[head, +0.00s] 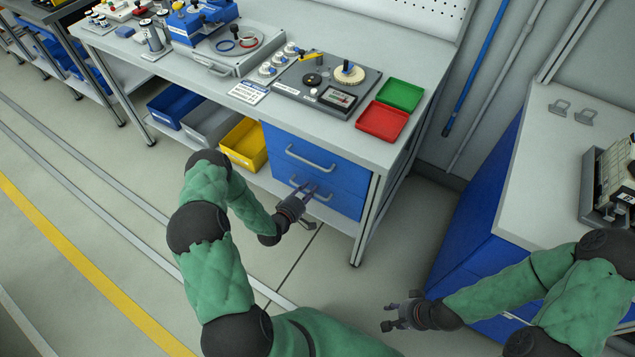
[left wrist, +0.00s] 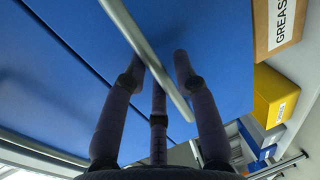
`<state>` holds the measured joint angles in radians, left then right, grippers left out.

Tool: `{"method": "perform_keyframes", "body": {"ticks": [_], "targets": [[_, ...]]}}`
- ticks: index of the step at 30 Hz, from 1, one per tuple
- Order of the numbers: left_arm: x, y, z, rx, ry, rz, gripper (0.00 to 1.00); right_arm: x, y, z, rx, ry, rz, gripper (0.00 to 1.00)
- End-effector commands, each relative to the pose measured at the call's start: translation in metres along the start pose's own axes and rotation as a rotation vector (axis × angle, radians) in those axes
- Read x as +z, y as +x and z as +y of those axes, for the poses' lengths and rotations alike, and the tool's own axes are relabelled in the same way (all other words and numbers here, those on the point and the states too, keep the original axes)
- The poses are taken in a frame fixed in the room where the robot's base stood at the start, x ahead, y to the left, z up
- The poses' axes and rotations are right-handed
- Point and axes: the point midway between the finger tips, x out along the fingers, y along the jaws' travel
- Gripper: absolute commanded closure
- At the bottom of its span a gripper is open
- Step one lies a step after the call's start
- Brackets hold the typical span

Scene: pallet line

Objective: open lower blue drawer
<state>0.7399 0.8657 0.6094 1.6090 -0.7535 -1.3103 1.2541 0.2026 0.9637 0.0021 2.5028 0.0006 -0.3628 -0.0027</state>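The lower blue drawer (head: 343,203) is in the unit under the workbench and looks closed. Its grey bar handle (head: 323,197) is partly hidden by my left gripper (head: 306,188). In the left wrist view the handle (left wrist: 150,55) runs diagonally across the spread fingers of my left gripper (left wrist: 159,62), between the outer fingertips, against the blue front. The fingers look open; contact with the bar cannot be told. My right gripper (head: 389,316) hangs empty above the floor at the lower right, its fingers apart.
The upper blue drawer (head: 335,168) is closed, with its own handle (head: 310,158). A yellow bin (head: 245,144) stands left of the drawers. Red (head: 383,122) and green (head: 400,94) trays lie on the bench. A blue cabinet (head: 483,210) stands at right. Floor before the drawers is free.

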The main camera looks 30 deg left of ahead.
Motion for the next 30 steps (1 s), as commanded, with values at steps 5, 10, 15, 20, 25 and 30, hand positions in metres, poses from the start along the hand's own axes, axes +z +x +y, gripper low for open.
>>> {"method": "perform_keyframes", "body": {"ticks": [5, 10, 15, 20, 25, 30], "targets": [[-0.001, -0.002, -0.002, 0.0, -0.001, 0.002, 0.71, 0.001, 0.0, 0.0, 0.0, 0.0, -0.001, 0.6], [-0.001, -0.002, -0.002, -0.001, -0.001, 0.002, 0.74, 0.001, 0.0, 0.0, 0.0, 0.0, -0.002, 0.6], [-0.001, -0.001, -0.002, -0.001, -0.001, 0.002, 1.0, 0.001, 0.0, 0.0, 0.0, 0.0, -0.001, 0.6], [-0.001, -0.002, -0.002, -0.001, -0.001, 0.002, 1.0, 0.001, 0.0, 0.0, 0.0, 0.0, -0.001, 0.6], [-0.002, -0.011, -0.004, -0.003, -0.003, 0.004, 1.0, 0.001, -0.001, 0.0, 0.0, 0.0, -0.001, 0.6], [-0.002, -0.036, -0.009, -0.006, -0.005, 0.005, 1.0, 0.001, -0.005, -0.002, 0.0, 0.0, -0.001, 0.6]]}}
